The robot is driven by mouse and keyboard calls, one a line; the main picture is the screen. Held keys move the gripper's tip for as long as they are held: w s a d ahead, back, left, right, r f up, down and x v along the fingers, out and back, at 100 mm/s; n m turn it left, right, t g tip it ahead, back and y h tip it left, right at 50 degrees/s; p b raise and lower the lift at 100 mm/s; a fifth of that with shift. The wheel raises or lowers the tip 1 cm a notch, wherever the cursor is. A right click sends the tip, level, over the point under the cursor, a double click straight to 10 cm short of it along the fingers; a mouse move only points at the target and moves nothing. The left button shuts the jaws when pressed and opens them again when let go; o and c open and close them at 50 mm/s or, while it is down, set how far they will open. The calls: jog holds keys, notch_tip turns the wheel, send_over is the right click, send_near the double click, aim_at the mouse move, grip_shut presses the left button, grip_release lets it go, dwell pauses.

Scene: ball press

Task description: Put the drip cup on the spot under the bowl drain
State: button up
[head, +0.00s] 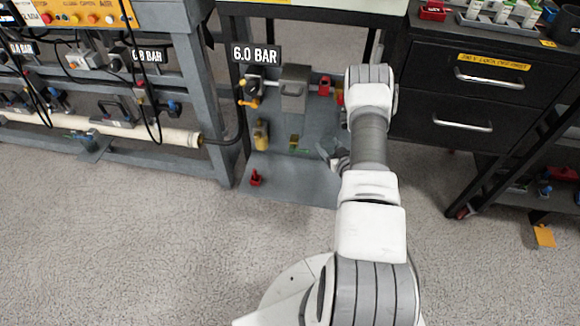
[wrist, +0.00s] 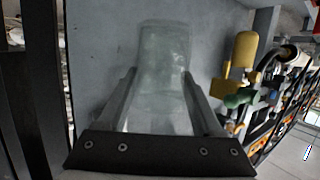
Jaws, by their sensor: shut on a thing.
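My gripper (head: 333,152) reaches low into the bay under the table, in front of the grey panel. In the wrist view my gripper (wrist: 163,100) is shut on a pale, see-through cup (wrist: 163,55), which stands out between and beyond the two fingers. The cup is hard to make out in the head view, largely behind my arm. A yellow bowl-like part (wrist: 243,50) with a green fitting (wrist: 240,97) at its end lies to the right of the cup, apart from it.
A grey box (head: 294,88) with a "6.0 BAR" label (head: 256,55) beside it is on the panel. Table legs and a dark drawer cabinet (head: 465,85) bound the bay. Open floor (head: 130,250) lies in front.

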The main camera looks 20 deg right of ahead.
jog(key=shift+w+a, duration=0.1)
jog(key=shift+w, duration=0.05)
jog(key=shift+w+a+f+b, duration=1)
jog(key=shift+a+f, duration=0.6)
jog(key=shift+f, duration=0.2)
jog(key=shift+w+a+f+b, duration=0.95)
jog(key=shift+a+f+b, duration=0.1)
jog(key=shift+a+f, duration=0.7)
jog(key=shift+w+a+f+b, duration=1)
jog(key=shift+a+f, duration=0.5)
jog(key=shift+f, duration=0.35)
jog(key=shift+f, duration=0.2)
jog(key=o, duration=1.4)
jog(key=shift+c, duration=0.2)
jog(key=shift+r, duration=0.15)
